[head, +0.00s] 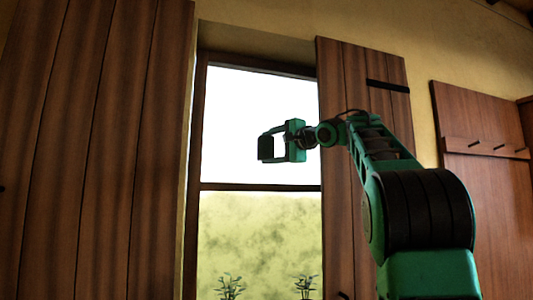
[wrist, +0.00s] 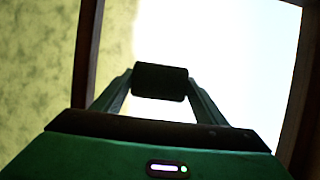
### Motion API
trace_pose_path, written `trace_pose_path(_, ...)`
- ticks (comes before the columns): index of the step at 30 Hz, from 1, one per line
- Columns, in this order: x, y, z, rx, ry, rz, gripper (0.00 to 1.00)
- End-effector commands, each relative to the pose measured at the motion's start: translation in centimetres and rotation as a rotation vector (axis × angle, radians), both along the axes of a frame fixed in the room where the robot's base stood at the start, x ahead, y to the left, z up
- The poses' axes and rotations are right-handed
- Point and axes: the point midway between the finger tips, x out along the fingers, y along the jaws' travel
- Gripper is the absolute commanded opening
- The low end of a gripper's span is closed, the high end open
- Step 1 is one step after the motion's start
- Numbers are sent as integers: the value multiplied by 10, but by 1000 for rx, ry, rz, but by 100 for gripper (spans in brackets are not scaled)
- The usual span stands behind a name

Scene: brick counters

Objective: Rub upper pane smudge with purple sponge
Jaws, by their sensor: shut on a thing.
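My green gripper (head: 273,147) is in front of the window's upper pane (head: 235,110), near its middle height. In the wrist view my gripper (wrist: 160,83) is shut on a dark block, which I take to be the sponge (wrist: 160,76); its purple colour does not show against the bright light. The sponge also shows dark in the head view (head: 265,148). I cannot tell whether it touches the glass. The upper pane is blank bright white in both views, and I cannot make out a smudge on it.
A dark wooden crossbar (head: 255,187) divides the upper pane from the lower pane (head: 260,230), with small plants (head: 230,286) low down. Wooden shutters stand to the left (head: 90,150) and right (head: 340,200) of the window. A peg board (head: 485,147) is at the far right.

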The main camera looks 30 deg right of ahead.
Motion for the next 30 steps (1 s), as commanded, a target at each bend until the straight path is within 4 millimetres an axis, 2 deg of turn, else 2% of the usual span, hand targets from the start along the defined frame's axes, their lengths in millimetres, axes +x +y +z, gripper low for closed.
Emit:
trace_pose_path(1,3,7,-1,2,1,8,48)
trace_pose_path(9,11,27,-2,3,3,9,48)
trace_pose_path(19,16,38,-4,2,5,10,48)
trace_pose_path(30,22,65,-4,2,6,10,48)
